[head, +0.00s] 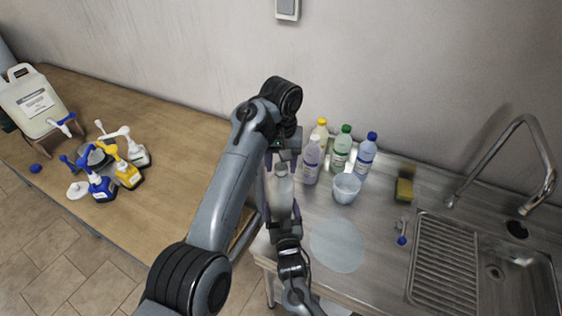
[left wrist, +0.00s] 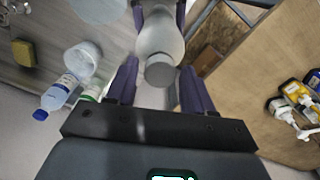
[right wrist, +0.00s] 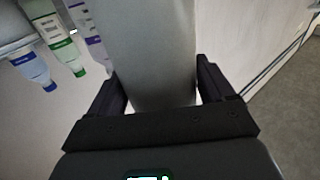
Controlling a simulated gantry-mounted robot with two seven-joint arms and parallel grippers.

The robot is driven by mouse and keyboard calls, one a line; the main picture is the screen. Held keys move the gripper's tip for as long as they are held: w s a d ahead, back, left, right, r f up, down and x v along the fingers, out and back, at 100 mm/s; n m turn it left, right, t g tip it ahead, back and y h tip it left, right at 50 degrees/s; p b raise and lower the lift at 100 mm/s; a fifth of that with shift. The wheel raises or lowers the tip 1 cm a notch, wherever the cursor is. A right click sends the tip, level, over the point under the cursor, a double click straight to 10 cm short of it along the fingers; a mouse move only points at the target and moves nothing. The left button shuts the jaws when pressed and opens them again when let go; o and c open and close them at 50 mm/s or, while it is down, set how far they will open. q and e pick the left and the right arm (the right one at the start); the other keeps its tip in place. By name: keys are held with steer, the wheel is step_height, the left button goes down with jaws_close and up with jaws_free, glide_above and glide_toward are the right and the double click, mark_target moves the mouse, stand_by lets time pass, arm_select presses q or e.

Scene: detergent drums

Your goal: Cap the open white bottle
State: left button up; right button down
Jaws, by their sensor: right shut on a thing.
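The white bottle (head: 281,192) is held upright by my right gripper (head: 283,215), shut on its body near the counter edge. In the right wrist view its pale body (right wrist: 152,50) fills the space between the fingers. My left gripper (head: 281,160) is just above the bottle, pointing down.
Bottles with yellow, green (head: 341,150) and blue caps stand behind a clear cup (head: 346,188). A sponge (head: 404,190) and sink (head: 485,262) are at the right. Pump bottles (head: 127,172), a blue cap (head: 35,168) and a drum (head: 33,103) are at the left.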

arm_select(q)
steer(key=shift+o, duration=0.3)
steer(key=shift+r, duration=2.25)
steer(key=shift+c, duration=0.2)
